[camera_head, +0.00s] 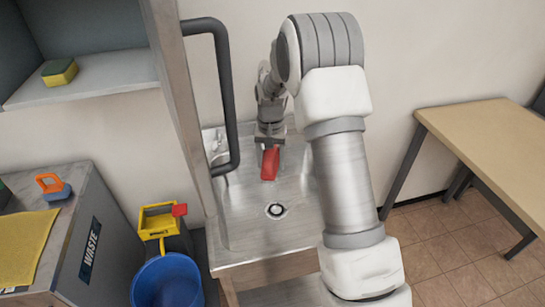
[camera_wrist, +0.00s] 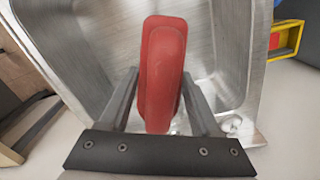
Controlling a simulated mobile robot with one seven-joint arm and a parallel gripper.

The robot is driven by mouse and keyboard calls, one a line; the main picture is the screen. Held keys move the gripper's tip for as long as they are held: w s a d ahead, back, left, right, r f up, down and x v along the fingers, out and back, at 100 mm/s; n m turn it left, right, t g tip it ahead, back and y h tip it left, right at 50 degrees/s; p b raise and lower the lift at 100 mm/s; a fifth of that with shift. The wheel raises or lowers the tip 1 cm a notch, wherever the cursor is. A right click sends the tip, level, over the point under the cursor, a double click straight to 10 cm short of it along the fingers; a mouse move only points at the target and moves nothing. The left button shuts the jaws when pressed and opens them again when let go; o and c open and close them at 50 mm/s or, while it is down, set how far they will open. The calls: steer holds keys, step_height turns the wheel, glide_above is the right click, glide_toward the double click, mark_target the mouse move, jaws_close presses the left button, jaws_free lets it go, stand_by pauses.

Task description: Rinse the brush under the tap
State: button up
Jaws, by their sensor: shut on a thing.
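My gripper (camera_head: 269,142) is shut on a red, rounded, elongated thing (camera_head: 270,163), which looks like the brush; no bristles show. In the wrist view my gripper's two fingers (camera_wrist: 160,76) sit on either side of the red brush (camera_wrist: 163,45). In the head view it hangs above the back part of the steel sink (camera_head: 240,225), behind the drain (camera_head: 275,210). A metal fitting that looks like the tap (camera_head: 217,152) stands at the sink's back left, partly behind a dark handle. I cannot tell whether water runs.
A dark bar handle (camera_head: 224,85) on a grey post rises at the sink's left. A blue bucket (camera_head: 168,285) and a yellow bin (camera_head: 157,222) stand left of the sink. A blue tool with orange handle (camera_head: 53,187) lies on the waste cabinet (camera_head: 85,235). A wooden table (camera_head: 490,140) stands right.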

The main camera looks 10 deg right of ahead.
steer(key=s+a, duration=0.3)
steer(key=a, duration=0.2)
steer(key=shift+b, duration=0.35)
steer(key=shift+s+a, duration=0.1)
stand_by(1.1)
steer(key=s+a+r+p, duration=0.2)
steer(key=a+r, duration=0.2)
steer(key=shift+s+a, duration=0.15)
steer(key=shift+s, duration=0.15)
stand_by(0.8)
